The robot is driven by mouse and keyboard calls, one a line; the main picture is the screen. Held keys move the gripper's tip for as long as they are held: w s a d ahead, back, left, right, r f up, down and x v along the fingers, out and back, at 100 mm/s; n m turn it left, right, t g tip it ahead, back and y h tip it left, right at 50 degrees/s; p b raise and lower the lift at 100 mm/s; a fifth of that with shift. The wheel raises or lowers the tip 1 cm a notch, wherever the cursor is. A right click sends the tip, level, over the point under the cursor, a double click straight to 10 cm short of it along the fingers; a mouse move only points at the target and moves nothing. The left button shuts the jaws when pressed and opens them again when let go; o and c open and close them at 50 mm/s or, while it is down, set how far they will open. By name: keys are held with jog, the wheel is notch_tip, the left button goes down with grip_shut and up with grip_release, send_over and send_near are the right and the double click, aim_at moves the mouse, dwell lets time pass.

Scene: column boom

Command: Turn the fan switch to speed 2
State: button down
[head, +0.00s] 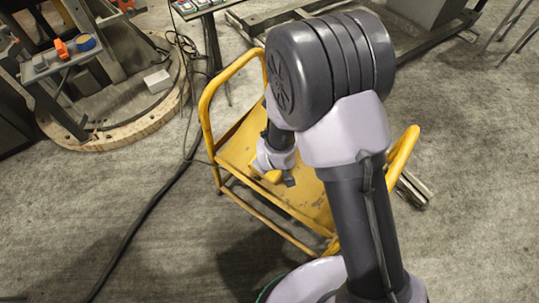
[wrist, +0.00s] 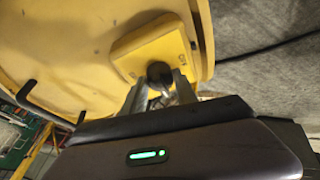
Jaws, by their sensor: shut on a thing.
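The fan switch is a dark round knob (wrist: 159,73) on a yellow box (wrist: 150,45) in the wrist view. Small marks show on the box face around the knob, but they are too small to read. My gripper (wrist: 160,80) has one finger on each side of the knob and is shut on it. Which mark the knob points to cannot be told. In the head view, my gripper (head: 288,181) is at the yellow box (head: 266,174) on the yellow cart, and my arm hides much of the cart. The knob is hidden there.
A yellow cart (head: 233,153) with tube handles stands on the grey floor. A round wooden-rimmed base (head: 103,141) with machinery is at the left. Black cables (head: 150,208) cross the floor. Open floor (head: 80,220) lies at the lower left.

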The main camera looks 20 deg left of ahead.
dwell(0.5)
jog(key=c, duration=0.9)
grip_release()
jog(key=shift+c, duration=0.2)
jog(key=p+v, duration=0.8)
jog(key=v, duration=0.9)
jog(key=shift+r, duration=0.2)
jog(key=shift+s, duration=0.1)
